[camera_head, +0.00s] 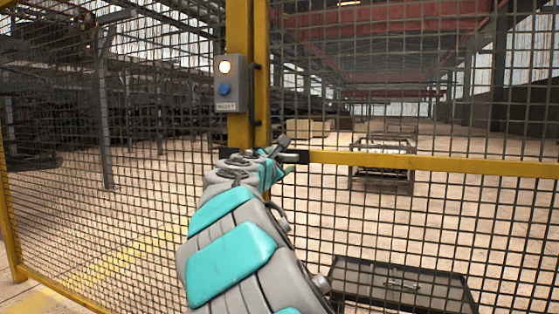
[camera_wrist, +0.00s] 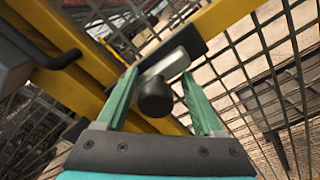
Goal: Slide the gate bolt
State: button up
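The gate bolt is a short metal bar (camera_wrist: 172,64) with a black round knob (camera_wrist: 155,97), set in a dark bracket on the yellow gate frame. In the head view, the bolt (camera_head: 291,157) shows at the post, at the left end of the gate's yellow crossbar (camera_head: 430,164). My gripper (camera_wrist: 159,76) is open, with one green finger on each side of the knob and visible gaps beside it. In the head view my gripper (camera_head: 276,158) is at the bolt, and my wrist partly hides the latch area.
A grey control box (camera_head: 230,84) with a lit orange lamp and a blue button is on the yellow post (camera_head: 240,30). Wire mesh spans both sides. Beyond the gate are a dark tray-like table (camera_head: 402,287), a cart (camera_head: 381,178) and open floor.

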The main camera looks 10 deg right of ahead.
jog(key=v, duration=0.7)
jog(key=shift+s+a, duration=0.25)
jog(key=shift+s, duration=0.1)
